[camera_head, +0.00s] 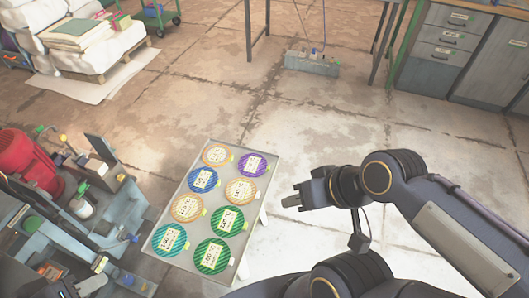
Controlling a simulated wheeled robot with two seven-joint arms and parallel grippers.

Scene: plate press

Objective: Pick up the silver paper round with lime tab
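Labelled rounds lie in two columns on a grey tray (196,245). They are tan-orange (210,161), purple (262,163), blue (193,180) and green (220,228). Another tan round (232,194) lies mid-tray in the right column, and one more (177,210) lies in the left column. Small tabs stick out at the rims, some yellowish-green; their exact colours are hard to tell. I cannot make out a clearly silver round. My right gripper (291,201) hangs to the right of the tray, apart from the rounds. Its finger opening is unclear. My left gripper is not in view.
A machine with a red motor (25,157) and grey frame stands close to the tray's left side. White sacks (95,50) lie at the upper left. Grey drawer cabinets (440,50) stand at the upper right. The floor beyond the tray is largely clear.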

